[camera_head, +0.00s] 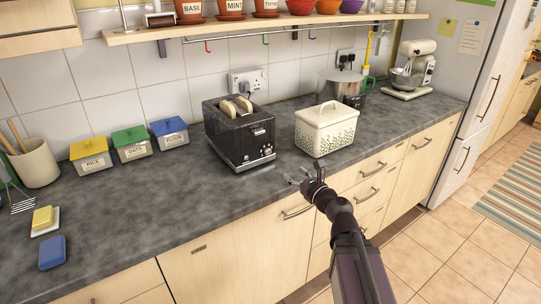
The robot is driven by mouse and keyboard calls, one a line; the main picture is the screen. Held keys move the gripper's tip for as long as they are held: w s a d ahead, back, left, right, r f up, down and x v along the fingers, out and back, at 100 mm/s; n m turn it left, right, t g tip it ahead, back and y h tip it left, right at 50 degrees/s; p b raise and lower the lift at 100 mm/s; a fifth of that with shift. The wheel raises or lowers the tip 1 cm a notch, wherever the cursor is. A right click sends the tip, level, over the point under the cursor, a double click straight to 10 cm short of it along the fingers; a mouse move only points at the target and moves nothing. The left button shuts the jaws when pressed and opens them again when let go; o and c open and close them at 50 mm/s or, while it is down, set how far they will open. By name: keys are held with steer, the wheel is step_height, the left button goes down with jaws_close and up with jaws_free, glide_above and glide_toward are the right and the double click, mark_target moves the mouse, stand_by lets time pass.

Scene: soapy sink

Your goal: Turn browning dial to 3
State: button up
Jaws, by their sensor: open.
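A black toaster (240,133) stands on the dark worktop, with two slices of bread in its top slots. Its front panel faces the worktop's front edge and carries small controls (264,142). Which of these is the browning dial, and where it points, is too small to tell. My gripper (303,172) is open and empty. In the picture it is right of and below the toaster, near the worktop's front edge, apart from the toaster.
A white bread bin (326,129) stands close to the right of the toaster. Labelled tins, including the blue-lidded flour tin (169,133), stand to its left. A shelf (260,26) with pots hangs above.

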mark_target(269, 153)
steer(key=x, duration=1.3)
steer(key=shift+w+a, duration=0.15)
steer(key=shift+w, duration=0.15)
steer(key=shift+c, duration=0.2)
jaws_close()
